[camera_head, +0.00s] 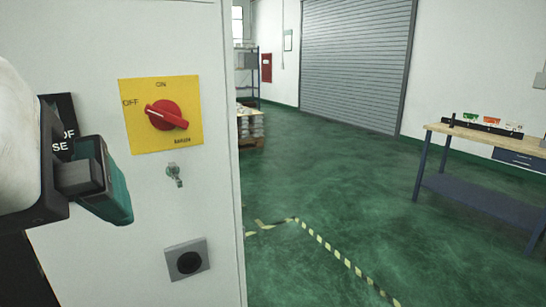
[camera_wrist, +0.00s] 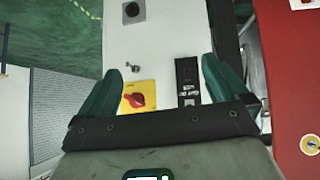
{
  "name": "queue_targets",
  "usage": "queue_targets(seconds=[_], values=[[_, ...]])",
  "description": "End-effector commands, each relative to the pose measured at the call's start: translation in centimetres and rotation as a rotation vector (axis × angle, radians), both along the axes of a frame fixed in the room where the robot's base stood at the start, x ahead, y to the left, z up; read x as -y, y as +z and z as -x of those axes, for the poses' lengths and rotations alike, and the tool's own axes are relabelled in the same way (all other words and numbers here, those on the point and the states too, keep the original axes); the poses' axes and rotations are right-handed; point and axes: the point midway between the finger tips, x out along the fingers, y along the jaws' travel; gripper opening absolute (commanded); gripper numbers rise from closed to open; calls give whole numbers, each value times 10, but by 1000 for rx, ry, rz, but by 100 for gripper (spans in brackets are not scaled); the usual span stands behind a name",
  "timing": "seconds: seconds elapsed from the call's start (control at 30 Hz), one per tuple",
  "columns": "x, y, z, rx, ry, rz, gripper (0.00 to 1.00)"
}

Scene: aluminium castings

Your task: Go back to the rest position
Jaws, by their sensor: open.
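My gripper (camera_head: 112,182) is at the left edge of the head view, in front of the white cabinet (camera_head: 205,222). Only one teal finger shows clearly there. In the wrist view my gripper (camera_wrist: 155,85) has its two teal fingers wide apart, with nothing between them. Beyond the fingers, the cabinet face carries a red rotary switch (camera_head: 166,115) on a yellow plate (camera_head: 139,138) marked ON and OFF. The switch also shows in the wrist view (camera_wrist: 136,101), near the left finger. My gripper appears apart from the switch.
Below the switch are a small key (camera_head: 175,174) and a black round button (camera_head: 189,262). Right of the cabinet lies open green floor (camera_head: 330,190) with striped tape (camera_head: 335,255). A workbench (camera_head: 480,140) stands at right, a loaded pallet (camera_head: 250,143) behind the cabinet. The wrist view shows a red panel (camera_wrist: 290,90).

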Motion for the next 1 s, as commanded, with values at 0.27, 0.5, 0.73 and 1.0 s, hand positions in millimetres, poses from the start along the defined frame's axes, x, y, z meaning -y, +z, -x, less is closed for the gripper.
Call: queue_targets(seconds=[0.27, 0.5, 0.73, 1.0], values=[[28, -52, -53, 56, -88, 79, 100], [93, -137, -119, 82, -186, 197, 100], [183, -234, -154, 31, -252, 300, 100], [299, -354, -138, -125, -317, 362, 100]])
